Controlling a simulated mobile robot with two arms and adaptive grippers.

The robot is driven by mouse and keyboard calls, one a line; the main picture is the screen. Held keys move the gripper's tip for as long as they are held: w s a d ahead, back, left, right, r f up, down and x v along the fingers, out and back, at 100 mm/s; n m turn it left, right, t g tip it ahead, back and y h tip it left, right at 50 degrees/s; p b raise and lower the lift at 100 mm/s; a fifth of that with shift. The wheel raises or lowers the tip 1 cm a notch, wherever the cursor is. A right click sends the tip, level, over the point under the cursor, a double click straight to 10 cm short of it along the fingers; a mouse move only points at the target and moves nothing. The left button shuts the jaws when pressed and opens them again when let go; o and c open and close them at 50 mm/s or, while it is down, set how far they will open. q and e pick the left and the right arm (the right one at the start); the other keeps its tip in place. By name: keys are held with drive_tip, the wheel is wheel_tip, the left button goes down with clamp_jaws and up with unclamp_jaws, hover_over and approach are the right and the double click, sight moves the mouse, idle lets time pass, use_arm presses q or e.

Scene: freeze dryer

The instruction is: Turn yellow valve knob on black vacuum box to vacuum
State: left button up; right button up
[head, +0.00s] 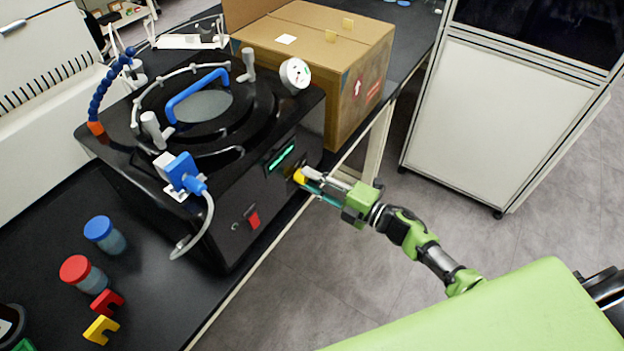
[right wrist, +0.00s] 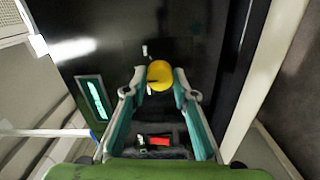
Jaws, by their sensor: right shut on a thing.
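The black vacuum box (head: 222,188) stands on the dark bench, its front face turned toward my right arm. The yellow valve knob (head: 299,177) sits on that front face, right of the lit green display (head: 281,157). My right gripper (head: 307,178) reaches the knob from the right, and its fingers are shut on it. In the right wrist view the knob (right wrist: 159,75) shows between the tips of my right gripper (right wrist: 160,84). Its pointer and any vacuum marking are not readable. My left gripper is not in view.
A red switch (head: 254,220) is lower left on the box front. A cardboard box (head: 318,52) stands behind the vacuum box. Bottles with blue and red caps (head: 75,268) stand on the bench at the left. The floor right of the bench is clear up to a white cabinet (head: 487,115).

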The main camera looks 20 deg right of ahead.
drive_tip(key=m+p, duration=0.1)
drive_tip(key=m, duration=0.5)
drive_tip(key=shift+f+m, duration=0.1)
drive_tip(key=shift+m, duration=0.2)
drive_tip(key=m, duration=0.6)
drive_tip(key=shift+f, duration=0.1)
idle(0.3)
drive_tip(key=o, duration=1.1)
drive_tip(key=shift+s, duration=0.15)
drive_tip(key=v, duration=1.2)
drive_tip(key=shift+m, duration=0.3)
